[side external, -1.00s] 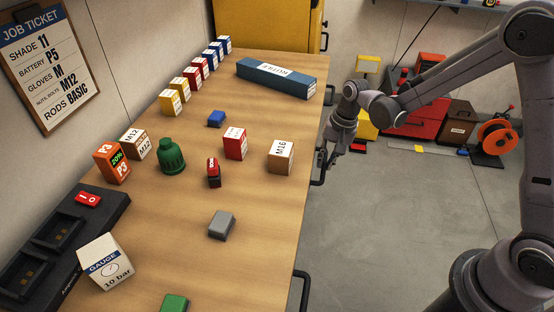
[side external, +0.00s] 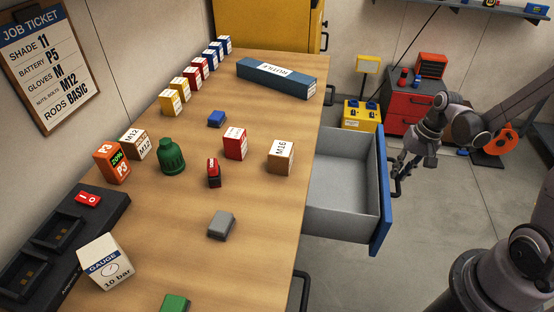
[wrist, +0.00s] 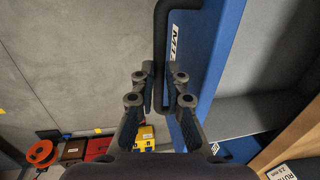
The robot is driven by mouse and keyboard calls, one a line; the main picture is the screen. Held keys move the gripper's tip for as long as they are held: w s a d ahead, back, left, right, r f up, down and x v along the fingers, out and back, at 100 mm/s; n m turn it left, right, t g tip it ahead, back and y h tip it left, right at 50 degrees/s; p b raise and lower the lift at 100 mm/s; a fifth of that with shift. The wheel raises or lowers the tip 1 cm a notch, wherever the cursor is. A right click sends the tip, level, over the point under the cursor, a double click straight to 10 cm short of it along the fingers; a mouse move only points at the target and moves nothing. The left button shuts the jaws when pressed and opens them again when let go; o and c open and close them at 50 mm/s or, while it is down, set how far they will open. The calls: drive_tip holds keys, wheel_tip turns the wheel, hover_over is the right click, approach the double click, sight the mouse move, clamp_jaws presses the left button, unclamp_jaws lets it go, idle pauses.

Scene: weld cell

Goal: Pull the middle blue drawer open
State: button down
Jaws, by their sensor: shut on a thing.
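The middle blue drawer (side external: 384,205) stands pulled well out from the right side of the workbench, and its grey inside looks empty. In the wrist view its blue front (wrist: 216,50) carries a white label that is partly hidden. My gripper (side external: 401,166) is just outside the drawer front. In the wrist view my gripper (wrist: 158,76) is shut on the black bar handle (wrist: 160,35), with one finger on each side of it.
The wooden workbench (side external: 255,245) holds boxes, a green bottle (side external: 171,157) and small blocks. Another black handle (side external: 301,290) shows lower on the bench side. A red cabinet (side external: 405,107) and a yellow box (side external: 361,117) stand behind. The grey floor right of the drawer is clear.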

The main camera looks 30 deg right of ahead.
drive_tip(key=s+d, duration=0.4)
drive_tip(key=d, duration=0.1)
drive_tip(key=shift+s, duration=0.4)
drive_tip(key=c, duration=1.7)
unclamp_jaws()
drive_tip(key=shift+o, duration=0.2)
drive_tip(key=shift+a, duration=0.1)
drive_tip(key=shift+r, duration=0.15)
wheel_tip(320, 180, up, 12)
drive_tip(key=s+d, duration=0.1)
drive_tip(key=shift+s+d+f, duration=0.2)
drive_tip(key=shift+s+d, duration=0.1)
drive_tip(key=w+a+r+n+t, duration=0.1)
drive_tip(key=a+n+t, duration=0.1)
drive_tip(key=a, duration=0.4)
drive_tip(key=w+a+r+n+t+h, duration=0.1)
drive_tip(key=a+n, duration=0.3)
drive_tip(key=a, duration=0.3)
drive_tip(key=w+a+r+n+t, duration=0.1)
drive_tip(key=a+r+n+t, duration=0.1)
drive_tip(key=a, duration=0.5)
drive_tip(key=shift+w+n+t+h, duration=0.3)
drive_tip(key=shift+w+n, duration=0.05)
drive_tip(key=shift+n, duration=0.05)
